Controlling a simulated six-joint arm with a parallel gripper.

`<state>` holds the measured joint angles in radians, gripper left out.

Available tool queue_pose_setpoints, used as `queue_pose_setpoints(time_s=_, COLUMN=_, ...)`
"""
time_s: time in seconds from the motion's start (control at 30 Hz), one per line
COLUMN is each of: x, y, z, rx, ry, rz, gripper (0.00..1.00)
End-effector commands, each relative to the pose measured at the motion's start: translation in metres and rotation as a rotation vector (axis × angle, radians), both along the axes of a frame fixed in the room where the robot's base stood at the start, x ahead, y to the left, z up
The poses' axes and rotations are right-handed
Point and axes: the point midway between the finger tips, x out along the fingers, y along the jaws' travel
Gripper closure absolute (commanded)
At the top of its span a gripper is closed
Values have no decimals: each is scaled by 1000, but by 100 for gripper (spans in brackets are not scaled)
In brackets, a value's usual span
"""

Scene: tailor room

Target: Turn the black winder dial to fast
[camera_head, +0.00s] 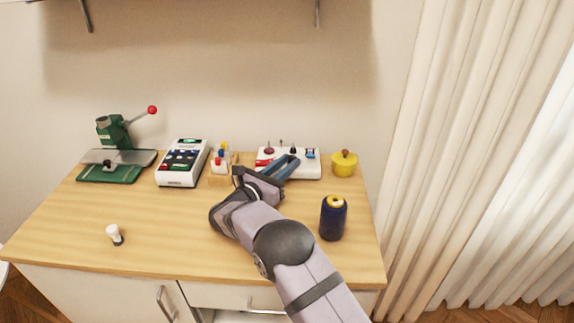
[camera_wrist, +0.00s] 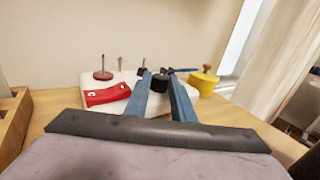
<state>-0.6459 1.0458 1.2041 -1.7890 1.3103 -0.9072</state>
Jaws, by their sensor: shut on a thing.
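The winder is a white box (camera_head: 308,169) at the back of the table, also in the wrist view (camera_wrist: 128,78). The black dial (camera_wrist: 160,84) sits between my fingers in the wrist view. My gripper (camera_head: 294,160) reaches over the front of the box from the left-front. Its two blue fingers (camera_wrist: 159,78) are closed on the dial, one on each side. In the head view the fingers hide the dial. No speed marks are readable, so I cannot tell the dial's setting.
On the winder stand a dark red disc with a spindle (camera_wrist: 103,74), a thin post and a small black knob (camera_head: 293,150). A yellow pot (camera_head: 344,163) is right of it. A navy thread cone (camera_head: 333,219) stands near my arm. A wooden rack (camera_head: 220,170) is to the left.

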Motion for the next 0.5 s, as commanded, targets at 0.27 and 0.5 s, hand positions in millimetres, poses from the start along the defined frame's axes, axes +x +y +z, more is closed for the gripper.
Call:
queue_pose_setpoints(time_s=0.27, x=0, y=0, z=0, rx=0, ry=1, rz=1, gripper=70)
queue_pose_setpoints(time_s=0.5, x=-5, y=4, z=-1, rx=0, ry=1, rz=2, gripper=70)
